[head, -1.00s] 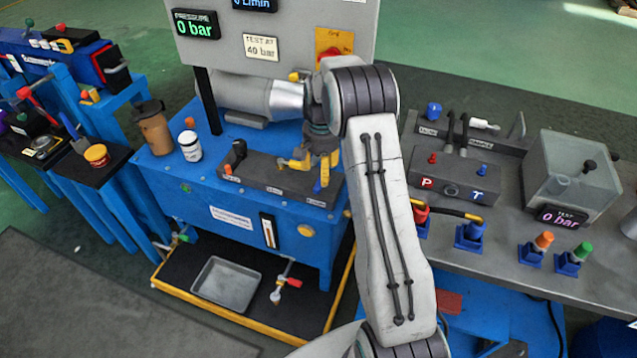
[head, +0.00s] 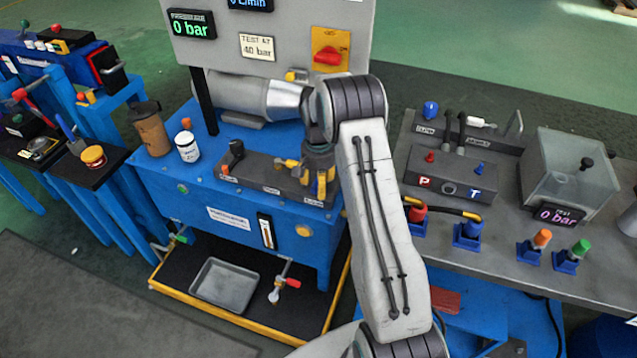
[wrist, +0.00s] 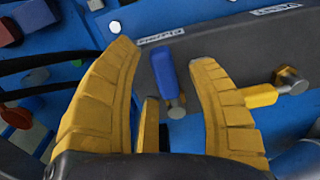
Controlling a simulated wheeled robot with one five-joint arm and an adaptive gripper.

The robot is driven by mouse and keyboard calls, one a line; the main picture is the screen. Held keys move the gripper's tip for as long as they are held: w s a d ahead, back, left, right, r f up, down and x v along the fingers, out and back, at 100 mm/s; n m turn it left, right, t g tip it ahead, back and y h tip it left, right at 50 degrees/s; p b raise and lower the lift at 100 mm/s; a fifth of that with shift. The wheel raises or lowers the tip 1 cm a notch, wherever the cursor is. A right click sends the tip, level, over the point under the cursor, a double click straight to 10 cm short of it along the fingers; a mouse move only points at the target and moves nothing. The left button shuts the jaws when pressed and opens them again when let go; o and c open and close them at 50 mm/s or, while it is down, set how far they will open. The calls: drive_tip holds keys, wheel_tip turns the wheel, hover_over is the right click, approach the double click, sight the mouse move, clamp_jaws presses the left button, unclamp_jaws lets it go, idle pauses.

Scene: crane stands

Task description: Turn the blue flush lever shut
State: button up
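The blue flush lever (wrist: 164,72) shows in the wrist view as a short blue handle on a metal pivot. It appears between the two yellow fingers of my gripper (wrist: 165,65), with room on either side. The fingers are spread and hold nothing. In the head view my gripper (head: 318,178) is over the right end of the grey valve block (head: 262,180) on the blue bench. My wrist and fingers largely hide the blue lever there, and its gap to the fingertips is unclear.
A yellow lever (wrist: 262,96) sits just right of the right finger in the wrist view. The gauge panel (head: 265,45) rises behind. Another table with hoses is right.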

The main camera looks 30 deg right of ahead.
sight(333, 191)
clamp_jaws()
idle(0.3)
drive_tip(key=shift+d, duration=0.1)
drive_tip(key=n, duration=0.1)
drive_tip(key=d+n, duration=0.1)
drive_tip(key=shift+s+n+b, duration=0.4)
drive_tip(key=n, duration=0.1)
drive_tip(key=d+n, duration=0.1)
drive_tip(key=n, duration=0.1)
drive_tip(key=shift+s+d+n, duration=0.2)
drive_tip(key=shift+d+n, duration=0.1)
drive_tip(key=d+n, duration=0.1)
drive_tip(key=n, duration=0.1)
drive_tip(key=shift+d+n, duration=0.15)
drive_tip(key=shift+n, duration=0.25)
drive_tip(key=n, duration=0.1)
drive_tip(key=d+n, duration=0.1)
drive_tip(key=n, duration=0.1)
drive_tip(key=shift+w+d+n, duration=0.25)
drive_tip(key=shift+d+n, duration=0.05)
drive_tip(key=shift+w+d+n, duration=0.25)
drive_tip(key=shift+d+n, duration=0.05)
drive_tip(key=shift+n, duration=0.55)
drive_tip(key=shift+w+d+n, duration=0.2)
drive_tip(key=shift+d+n, duration=0.05)
drive_tip(key=shift+n, duration=0.55)
drive_tip(key=shift+w+d+n, duration=0.25)
drive_tip(key=shift+d+n, duration=0.05)
drive_tip(key=shift+n, duration=0.55)
